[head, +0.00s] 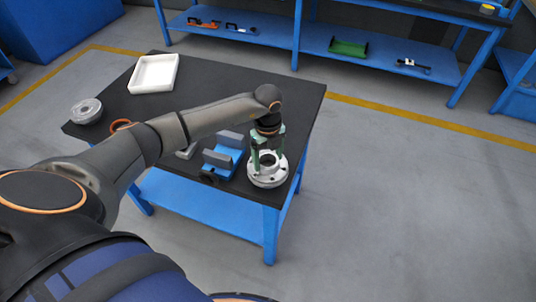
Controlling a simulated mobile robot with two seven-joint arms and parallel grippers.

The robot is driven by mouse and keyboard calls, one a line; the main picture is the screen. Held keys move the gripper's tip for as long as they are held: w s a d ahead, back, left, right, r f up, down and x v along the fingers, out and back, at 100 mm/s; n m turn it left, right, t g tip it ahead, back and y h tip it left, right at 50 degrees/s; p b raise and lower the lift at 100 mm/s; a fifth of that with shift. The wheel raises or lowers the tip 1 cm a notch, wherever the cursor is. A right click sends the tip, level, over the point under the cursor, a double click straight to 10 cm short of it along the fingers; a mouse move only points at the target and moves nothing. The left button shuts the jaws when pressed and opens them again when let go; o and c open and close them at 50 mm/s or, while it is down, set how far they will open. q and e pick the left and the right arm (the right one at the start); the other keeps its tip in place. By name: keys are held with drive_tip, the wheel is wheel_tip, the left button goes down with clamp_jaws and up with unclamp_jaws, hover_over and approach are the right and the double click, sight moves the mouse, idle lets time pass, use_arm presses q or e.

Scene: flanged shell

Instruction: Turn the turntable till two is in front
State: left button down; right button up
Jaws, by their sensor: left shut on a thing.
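A round, light-grey metal flanged part (267,180) with holes in its rim sits near the right front corner of the black table. My left gripper (267,160) reaches down onto it from above, with its green fingers around its raised middle, and looks shut on it. Whether a turntable lies under this part cannot be told, and no number can be read at this size. My right gripper is not in view.
A blue vise-like fixture with grey jaws (223,157) stands just left of the flanged part. A white tray (154,73) is at the back left, a grey round part (86,111) at the left edge. My left arm crosses over the table (215,98).

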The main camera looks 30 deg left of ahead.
use_arm(q)
drive_tip(key=shift+s+f+n+p, duration=0.15)
drive_tip(key=shift+n+p, duration=0.35)
drive_tip(key=shift+n, duration=0.5)
drive_tip(key=shift+f+n, duration=0.1)
drive_tip(key=shift+n, duration=1)
unclamp_jaws()
drive_tip(key=shift+r, duration=0.2)
